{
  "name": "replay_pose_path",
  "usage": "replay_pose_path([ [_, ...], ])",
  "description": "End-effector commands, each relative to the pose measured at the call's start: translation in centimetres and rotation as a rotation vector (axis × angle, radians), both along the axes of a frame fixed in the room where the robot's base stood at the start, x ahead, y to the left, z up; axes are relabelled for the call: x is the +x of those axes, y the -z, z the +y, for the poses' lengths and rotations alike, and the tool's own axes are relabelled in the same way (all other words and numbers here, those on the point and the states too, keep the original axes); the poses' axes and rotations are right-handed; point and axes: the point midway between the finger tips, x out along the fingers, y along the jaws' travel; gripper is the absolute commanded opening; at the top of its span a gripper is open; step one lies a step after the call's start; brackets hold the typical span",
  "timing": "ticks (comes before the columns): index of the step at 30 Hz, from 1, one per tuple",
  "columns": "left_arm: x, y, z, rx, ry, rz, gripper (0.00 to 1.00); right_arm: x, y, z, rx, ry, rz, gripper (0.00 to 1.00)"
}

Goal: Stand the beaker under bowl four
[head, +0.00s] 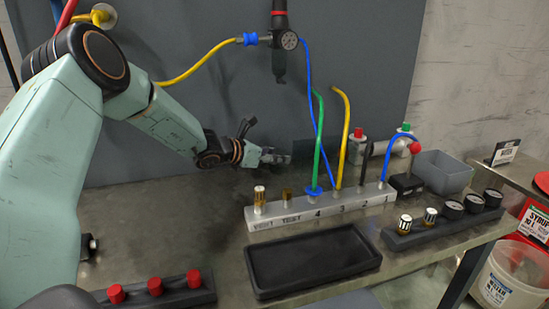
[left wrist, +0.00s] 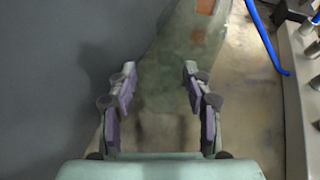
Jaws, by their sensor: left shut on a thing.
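My left gripper (head: 275,157) reaches in behind the numbered manifold, its fingers pointing right. A dark, see-through shape (head: 312,151) lies at its fingertips, probably the beaker on its side; its outline is faint. In the left wrist view the gripper (left wrist: 158,75) has its fingers apart, around something clear that I can hardly make out. The grey manifold (head: 262,223) is marked VENT, TEST, 4, 3, 2, 1. A green hose (head: 319,135) with a blue collar rises at 4. I cannot make out a bowl labelled four. My right gripper is not in view.
A yellow hose (head: 345,120) and a blue hose (head: 310,100) rise close to my gripper. An empty black tray (head: 262,284) lies in front of the manifold. A gauge block (head: 400,240) and a grey bin (head: 462,172) stand right. A regulator (head: 280,50) hangs above.

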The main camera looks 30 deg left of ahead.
Motion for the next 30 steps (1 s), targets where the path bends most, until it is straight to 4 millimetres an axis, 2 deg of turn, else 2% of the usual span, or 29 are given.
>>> replay_pose_path([
  [11,0.02,0.32,0.02,0.001,-0.001,-0.002,0.23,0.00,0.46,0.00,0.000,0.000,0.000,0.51],
  [12,0.01,0.36,0.03,0.001,-0.001,-0.001,0.51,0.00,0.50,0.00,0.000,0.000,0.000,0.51],
  [18,0.01,0.25,0.04,0.001,-0.001,-0.001,0.68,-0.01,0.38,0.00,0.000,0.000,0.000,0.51],
  [20,0.01,0.25,0.04,0.001,-0.001,-0.001,0.72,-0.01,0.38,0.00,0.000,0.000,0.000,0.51],
  [30,0.01,0.14,0.04,0.001,-0.001,-0.001,0.72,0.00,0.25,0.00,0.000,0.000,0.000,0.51],
])
